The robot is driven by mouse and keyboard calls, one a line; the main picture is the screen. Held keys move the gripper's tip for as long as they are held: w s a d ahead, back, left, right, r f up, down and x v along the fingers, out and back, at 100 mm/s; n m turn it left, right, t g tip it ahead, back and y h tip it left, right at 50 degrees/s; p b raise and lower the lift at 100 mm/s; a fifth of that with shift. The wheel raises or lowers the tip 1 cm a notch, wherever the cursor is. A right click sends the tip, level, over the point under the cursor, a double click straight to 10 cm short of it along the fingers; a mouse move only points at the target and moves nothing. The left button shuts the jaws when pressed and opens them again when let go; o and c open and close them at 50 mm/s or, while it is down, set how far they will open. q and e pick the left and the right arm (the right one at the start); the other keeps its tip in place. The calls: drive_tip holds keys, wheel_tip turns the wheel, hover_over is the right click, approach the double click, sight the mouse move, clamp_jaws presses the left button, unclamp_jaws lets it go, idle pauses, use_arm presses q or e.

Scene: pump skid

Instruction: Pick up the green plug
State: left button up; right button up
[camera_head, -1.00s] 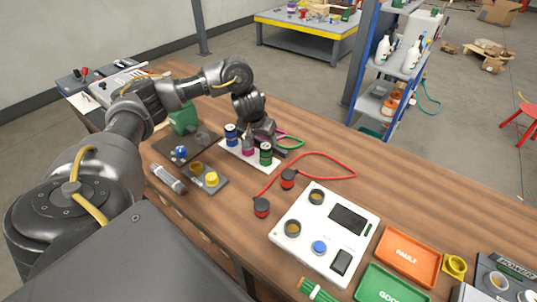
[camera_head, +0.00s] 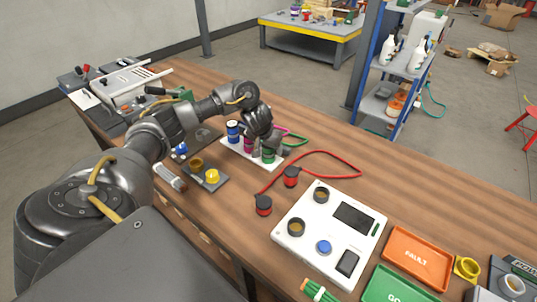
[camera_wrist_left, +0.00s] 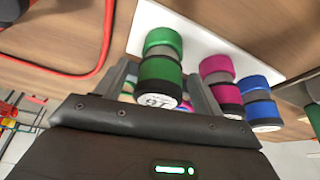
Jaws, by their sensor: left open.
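The green plug (camera_head: 269,155) stands at the right end of a white holder (camera_head: 236,149), beside a magenta plug (camera_head: 248,144) and a blue plug (camera_head: 233,131). My left gripper (camera_head: 268,145) is at the green plug, open. In the left wrist view the green plug (camera_wrist_left: 160,72) lies between the two fingers of my left gripper (camera_wrist_left: 163,85), with its dark, pale-faced end towards the palm. The magenta plug (camera_wrist_left: 222,82) and blue plug (camera_wrist_left: 260,98) are just right of the right finger. My right gripper is not in view.
A red cable (camera_head: 325,153) with red-black ends and a white test box (camera_head: 328,232) lie right of the holder. An orange FAULT tray (camera_head: 417,259) and a green tray (camera_head: 395,287) sit at the front right. The bench behind the red cable is clear.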

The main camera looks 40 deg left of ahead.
use_arm(q)
drive_tip(key=c, duration=1.2)
drive_tip(key=shift+w+r, duration=0.1)
drive_tip(key=shift+r, duration=0.4)
wheel_tip(320, 180, up, 2)
drive_tip(key=shift+r, duration=0.25)
drive_tip(key=s+a+r+p, duration=0.1)
drive_tip(key=s+r, duration=0.2)
drive_tip(key=s, duration=0.1)
drive_tip(key=s+a+r+p, duration=0.1)
drive_tip(key=s+a+r, duration=0.1)
drive_tip(key=s, duration=0.3)
drive_tip(key=s+a+r+p, duration=0.1)
drive_tip(key=s+r, duration=0.3)
drive_tip(key=shift+s+a+r, duration=0.2)
drive_tip(key=shift+a+r, duration=0.05)
